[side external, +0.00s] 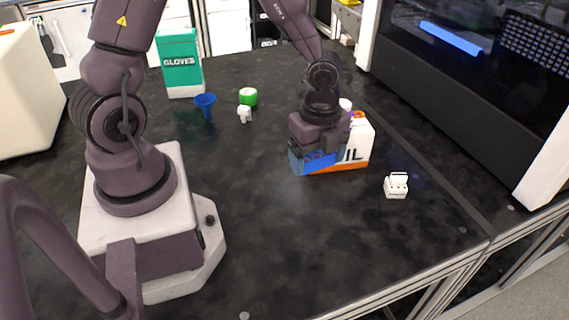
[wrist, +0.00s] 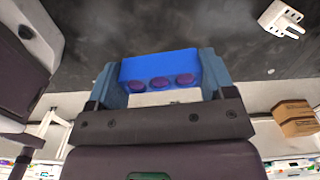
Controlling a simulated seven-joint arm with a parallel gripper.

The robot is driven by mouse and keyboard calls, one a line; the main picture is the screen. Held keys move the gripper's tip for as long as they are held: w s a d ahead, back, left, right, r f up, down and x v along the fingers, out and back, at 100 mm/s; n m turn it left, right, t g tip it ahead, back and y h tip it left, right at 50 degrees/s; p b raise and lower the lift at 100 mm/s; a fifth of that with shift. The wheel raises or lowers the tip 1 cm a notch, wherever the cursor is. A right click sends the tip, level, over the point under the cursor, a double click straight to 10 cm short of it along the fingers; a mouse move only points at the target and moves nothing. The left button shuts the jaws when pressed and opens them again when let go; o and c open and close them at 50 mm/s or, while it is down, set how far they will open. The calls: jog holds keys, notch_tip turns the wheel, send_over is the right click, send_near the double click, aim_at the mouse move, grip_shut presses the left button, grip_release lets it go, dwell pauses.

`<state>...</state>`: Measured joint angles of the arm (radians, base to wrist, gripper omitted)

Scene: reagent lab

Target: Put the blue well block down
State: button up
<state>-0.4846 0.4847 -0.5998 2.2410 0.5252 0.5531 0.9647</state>
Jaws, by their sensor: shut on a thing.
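The blue well block (side external: 318,160) is held between the fingers of my gripper (side external: 312,156), in front of a white and orange box in the side view. In the wrist view the block (wrist: 158,67) spans between the two blue-grey fingers of my gripper (wrist: 160,82), with several purple round spots on its near side. My gripper is shut on it. The block is close to the dark bench top (side external: 270,230); I cannot tell whether it touches. Its upper part is hidden by my gripper in the side view.
The white and orange box (side external: 358,145) stands right behind the block. A small white rack (side external: 396,185) is to the right; it also shows in the wrist view (wrist: 281,18). A blue funnel (side external: 205,104), green roll (side external: 248,97) and glove box (side external: 181,65) stand farther back. The front bench is clear.

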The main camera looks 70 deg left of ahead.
jog(key=shift+w+a+r, duration=0.1)
jog(key=shift+a+r, duration=0.15)
jog(key=shift+r, duration=0.3)
jog(key=shift+a+r, duration=0.25)
jog(key=shift+r, duration=0.3)
jog(key=a, duration=0.8)
jog(key=m, duration=0.1)
send_over(273, 156)
notch_tip(273, 156, down, 11)
jog(key=shift+d+r, duration=0.1)
jog(key=shift+f, duration=2.05)
jog(key=shift+f, duration=0.2)
jog(key=o, duration=0.9)
